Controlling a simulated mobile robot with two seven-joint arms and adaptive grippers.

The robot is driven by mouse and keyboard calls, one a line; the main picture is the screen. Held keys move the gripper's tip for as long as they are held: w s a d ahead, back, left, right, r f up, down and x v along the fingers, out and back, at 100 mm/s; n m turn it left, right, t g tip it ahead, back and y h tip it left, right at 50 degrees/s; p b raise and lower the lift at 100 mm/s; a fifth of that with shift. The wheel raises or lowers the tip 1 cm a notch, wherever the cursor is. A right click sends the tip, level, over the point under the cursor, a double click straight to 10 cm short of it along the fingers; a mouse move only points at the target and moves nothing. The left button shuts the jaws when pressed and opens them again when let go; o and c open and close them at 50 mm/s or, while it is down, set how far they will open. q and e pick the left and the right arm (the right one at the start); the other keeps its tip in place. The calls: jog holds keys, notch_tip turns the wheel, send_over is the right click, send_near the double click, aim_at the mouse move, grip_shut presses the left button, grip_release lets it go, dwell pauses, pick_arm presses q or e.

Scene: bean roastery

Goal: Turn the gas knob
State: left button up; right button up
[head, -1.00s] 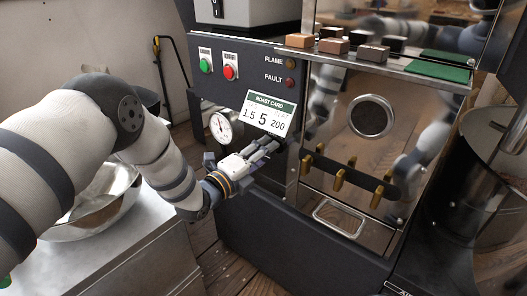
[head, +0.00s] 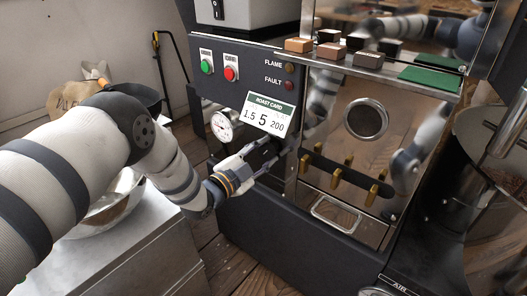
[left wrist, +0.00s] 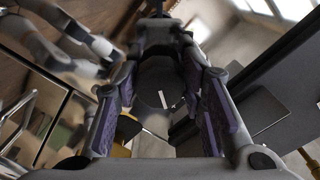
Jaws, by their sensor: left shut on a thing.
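The gas knob (left wrist: 163,88) is a dark round knob with a white pointer mark, seen between the finger pads in the left wrist view. In the head view it is mostly hidden by the fingers, below the roast card on the roaster's dark front. My left gripper (head: 262,157) reaches in from the left and is shut on the knob; in the left wrist view its purple-padded fingers (left wrist: 163,110) stand on either side of it. My right gripper is in neither view.
A pressure gauge (head: 221,125) sits just left of the gripper, and the roast card (head: 267,114) hangs right above it. Green and red buttons (head: 231,73) are higher up. Brass-coloured pegs (head: 337,177) stick out to the right. A metal bowl (head: 110,205) stands left, under my arm.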

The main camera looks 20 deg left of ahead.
pick_arm(q)
jog(key=n, duration=0.3)
jog(key=shift+n, duration=0.3)
jog(key=shift+d+n+p, duration=0.1)
jog(key=shift+n+p, duration=0.2)
jog(key=shift+n, duration=1.4)
jog(key=o, duration=1.1)
jog(key=shift+o, duration=0.2)
jog(key=v, duration=1.2)
